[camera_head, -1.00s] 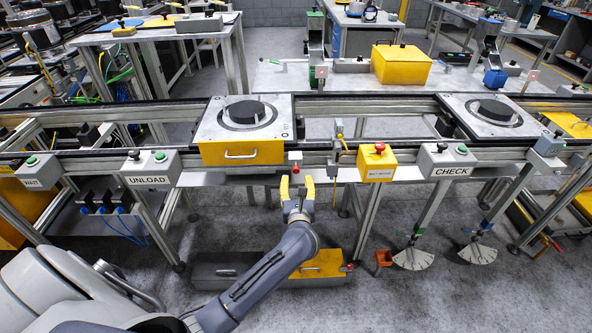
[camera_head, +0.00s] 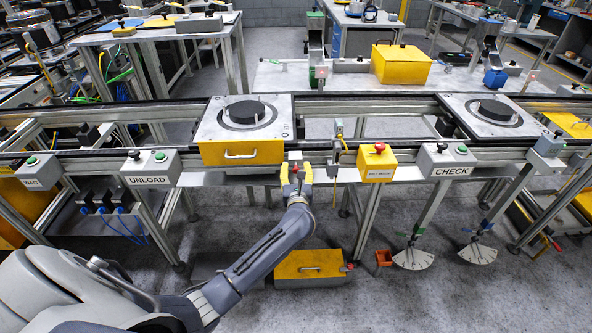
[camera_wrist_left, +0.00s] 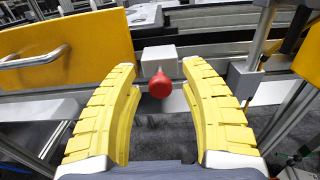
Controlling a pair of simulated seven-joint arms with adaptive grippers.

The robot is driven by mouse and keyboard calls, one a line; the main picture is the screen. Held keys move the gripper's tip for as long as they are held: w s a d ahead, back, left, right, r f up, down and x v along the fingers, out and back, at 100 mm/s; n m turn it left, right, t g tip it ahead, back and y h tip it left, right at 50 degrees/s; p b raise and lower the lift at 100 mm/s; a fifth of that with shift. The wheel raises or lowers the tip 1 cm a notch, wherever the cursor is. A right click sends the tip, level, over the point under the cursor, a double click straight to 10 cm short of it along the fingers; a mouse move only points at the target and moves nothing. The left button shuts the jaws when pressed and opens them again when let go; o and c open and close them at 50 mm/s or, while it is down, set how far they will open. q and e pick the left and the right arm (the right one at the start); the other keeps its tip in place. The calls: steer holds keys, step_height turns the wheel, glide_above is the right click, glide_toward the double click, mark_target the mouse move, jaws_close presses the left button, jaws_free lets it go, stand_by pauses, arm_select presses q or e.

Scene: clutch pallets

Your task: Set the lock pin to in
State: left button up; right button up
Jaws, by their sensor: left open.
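The lock pin shows in the left wrist view as a red knob (camera_wrist_left: 160,86) on a small grey block (camera_wrist_left: 159,59) at the conveyor's front rail. In the head view the block (camera_head: 295,156) sits just right of the yellow pallet front, and the knob is largely hidden by my gripper. My left gripper (camera_head: 296,173) has yellow ribbed fingers and is open. In the wrist view its fingers (camera_wrist_left: 160,100) stand on either side of the knob, apart from it. My right gripper is not in view.
The pallet (camera_head: 207,133) with a yellow handled front (camera_wrist_left: 100,55) is left of the pin. A yellow box with a red button (camera_head: 377,163) and the CHECK box (camera_head: 446,160) are to the right. The UNLOAD box (camera_head: 150,168) is at left. A yellow-lidded bin (camera_head: 310,262) stands on the floor below.

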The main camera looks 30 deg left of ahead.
arm_select(q)
jaws_close()
stand_by(0.3)
steer(key=shift+x, duration=1.05)
steer(key=shift+r, duration=0.15)
steer(key=c, duration=0.8)
jaws_free()
steer(key=shift+o, duration=1)
steer(key=o, duration=0.7)
steer(key=shift+s+d, duration=0.1)
steer(key=shift+s, duration=0.05)
